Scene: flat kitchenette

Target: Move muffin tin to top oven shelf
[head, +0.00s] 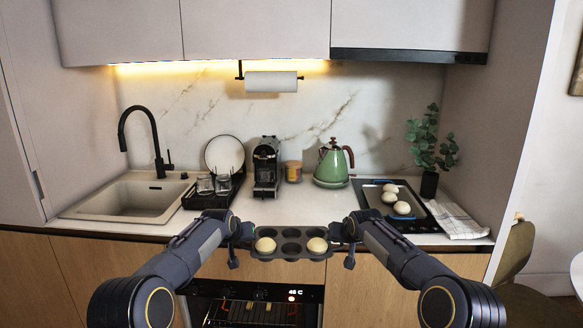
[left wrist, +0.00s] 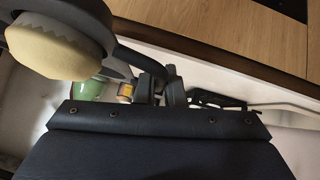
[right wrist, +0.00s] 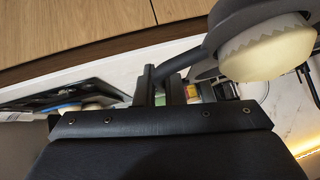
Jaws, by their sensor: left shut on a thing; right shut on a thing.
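The dark muffin tin (head: 290,232) is held level between my two grippers, in front of the counter edge and above the oven. It has two rows of cups, with a pale muffin in a left cup and another in a right cup. My left gripper (head: 246,233) is shut on the tin's left end. My right gripper (head: 338,234) is shut on its right end. Each wrist view shows a near muffin (left wrist: 62,30) (right wrist: 264,48) and the fingers at the tin's edge.
A sink (head: 130,198), dish rack (head: 212,190), coffee machine (head: 266,168) and green kettle (head: 331,165) stand along the counter. Several pale buns (head: 402,208) rest on the dark hob area at right, near a cloth (head: 458,218). A chair (head: 514,250) stands at far right.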

